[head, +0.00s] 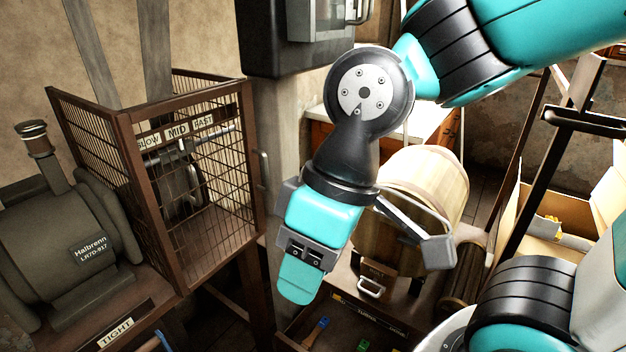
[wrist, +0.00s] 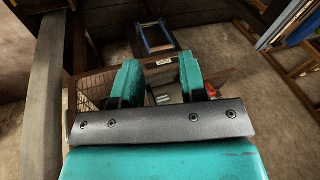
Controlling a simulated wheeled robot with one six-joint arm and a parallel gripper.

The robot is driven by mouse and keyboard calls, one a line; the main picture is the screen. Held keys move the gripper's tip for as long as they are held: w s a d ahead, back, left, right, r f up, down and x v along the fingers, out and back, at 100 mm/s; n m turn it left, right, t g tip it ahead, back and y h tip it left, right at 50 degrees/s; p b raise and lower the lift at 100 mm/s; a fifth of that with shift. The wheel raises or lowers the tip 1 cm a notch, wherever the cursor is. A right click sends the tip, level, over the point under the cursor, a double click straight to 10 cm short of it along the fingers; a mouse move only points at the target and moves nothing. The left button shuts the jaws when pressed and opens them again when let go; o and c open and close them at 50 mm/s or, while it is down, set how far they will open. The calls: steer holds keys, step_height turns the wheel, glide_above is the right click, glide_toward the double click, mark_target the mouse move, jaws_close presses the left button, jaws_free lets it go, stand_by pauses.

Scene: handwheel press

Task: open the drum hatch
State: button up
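A wooden drum (head: 425,185) of pale slats with metal bands stands behind my gripper, in the middle right of the head view. My arm and gripper hide part of it, and I cannot make out a hatch on it for certain. A pale handle (head: 371,288) shows on a dark brown part below the drum. My gripper (head: 302,283) points down, in front and to the left of the drum in the picture. In the wrist view its two teal fingers (wrist: 160,82) are apart with nothing held between them.
A brown wire cage (head: 190,180) marked SLOW, MID, FAST stands at left, beside a dark motor (head: 75,250). A dark wall box (head: 295,35) hangs above. An open cardboard box (head: 555,225) is at right. An open tray (head: 345,335) with small tools lies below the drum.

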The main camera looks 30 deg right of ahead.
steer(key=w+d+f+m+t+h+b, duration=0.15)
steer(key=w+d+f+t+b, duration=0.25)
steer(key=w+d+f+b, duration=0.5)
steer(key=w+d+f+t+h+b, duration=0.3)
steer(key=w+d+f+t+b, duration=0.15)
steer(key=f+b, duration=0.7)
steer(key=w+d+f+n+t+h+b, duration=0.1)
steer(key=d+f+h+b, duration=0.35)
steer(key=d+b, duration=0.55)
steer(key=w+d+f+n+t+h+b, duration=0.15)
steer(key=d+f+h+b, duration=0.35)
steer(key=d+b, duration=0.5)
steer(key=shift+h, duration=0.6)
steer(key=shift+r+p+x, duration=0.3)
steer(key=shift+p+x, duration=2.5)
steer(key=shift+p, duration=0.65)
steer(key=shift+r+p+x, duration=0.3)
steer(key=shift+p+x, duration=2.45)
steer(key=shift+p, duration=0.7)
steer(key=shift+r+p+x, duration=0.25)
steer(key=shift+p+x, duration=2.55)
steer(key=shift+p, duration=0.65)
